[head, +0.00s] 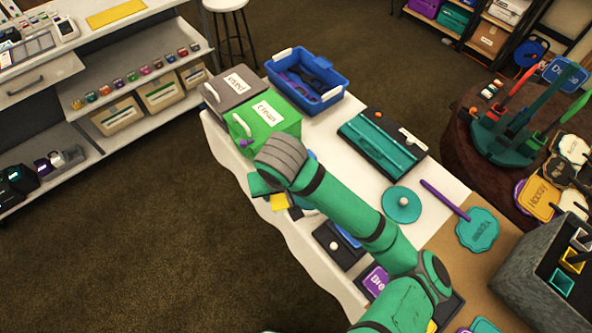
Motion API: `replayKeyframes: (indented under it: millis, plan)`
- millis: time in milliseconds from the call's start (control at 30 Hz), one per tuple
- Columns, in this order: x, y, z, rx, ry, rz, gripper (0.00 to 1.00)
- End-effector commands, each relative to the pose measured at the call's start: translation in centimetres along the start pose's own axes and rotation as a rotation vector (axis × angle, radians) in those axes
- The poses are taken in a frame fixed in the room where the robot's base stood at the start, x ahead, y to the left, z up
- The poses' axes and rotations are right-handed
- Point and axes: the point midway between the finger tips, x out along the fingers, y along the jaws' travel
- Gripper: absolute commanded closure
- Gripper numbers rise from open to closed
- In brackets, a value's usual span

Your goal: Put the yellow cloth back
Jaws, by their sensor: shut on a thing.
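A small patch of yellow cloth (279,202) shows just below the end of my arm, at the left edge of the white-covered table (222,140). My gripper (262,186) is at the end of the green arm, beneath the grey wrist, and its fingers are mostly hidden. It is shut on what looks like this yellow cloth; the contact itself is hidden. A green box labelled "clean" (285,122) stands just beyond the wrist. A grey box labelled "used" (218,103) stands behind it.
A teal case (375,148) and a teal disc (402,213) lie right of my arm. Another flat yellow piece (116,13) lies on the shelf unit at upper left. Carpet is clear left of the table.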

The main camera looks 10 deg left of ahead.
Motion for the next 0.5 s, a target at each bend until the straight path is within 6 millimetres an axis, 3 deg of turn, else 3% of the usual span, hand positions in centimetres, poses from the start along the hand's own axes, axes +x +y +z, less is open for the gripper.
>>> replayKeyframes:
  millis: [167,500]
  plan:
    - [1.1,0.2,-1.3,0.004,-0.002,-0.002,0.98]
    - [4.8,1.2,-6.1,0.011,-0.002,0.002,0.98]
